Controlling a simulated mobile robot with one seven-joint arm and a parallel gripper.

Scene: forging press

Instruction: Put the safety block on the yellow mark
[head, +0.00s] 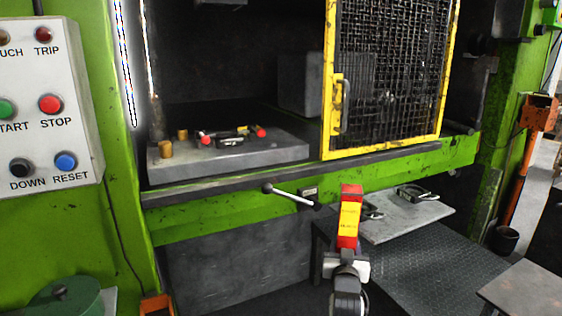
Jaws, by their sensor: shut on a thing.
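The safety block (349,218), red at both ends with a yellow middle, stands roughly upright in front of the press. My gripper (347,258) is shut on its lower end and holds it in front of the grey side shelf. I cannot make out a yellow mark. The press bed (290,152) is a grey slab behind and to the left of the block. Part of the bed's right side is hidden by the yellow-framed mesh guard.
The yellow-framed mesh guard (328,90) covers the opening's right half; the left half is open. A lever (290,195) juts out below. The shelf (400,223) holds metal clamps.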

